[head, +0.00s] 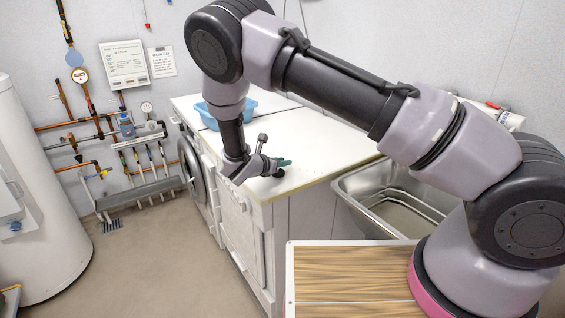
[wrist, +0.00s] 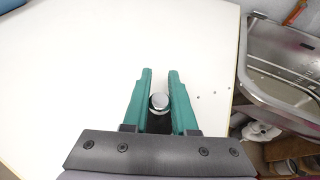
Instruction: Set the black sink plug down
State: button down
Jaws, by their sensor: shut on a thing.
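My gripper (head: 283,162) is over the white countertop (head: 325,145), near its front right corner. In the wrist view its two teal fingers (wrist: 160,88) stand on either side of the black sink plug, and it is shut on it. The plug's round grey metal knob (wrist: 159,101) shows between the fingers, with a dark part behind it.
A blue basin (head: 228,112) stands farther back on the countertop. A steel sink (head: 375,180) lies to the right, past the counter's edge; it also shows in the wrist view (wrist: 262,75). The countertop ahead and left of my fingers is clear.

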jog(key=shift+f, duration=0.1)
jog(key=c, duration=0.7)
grip_release()
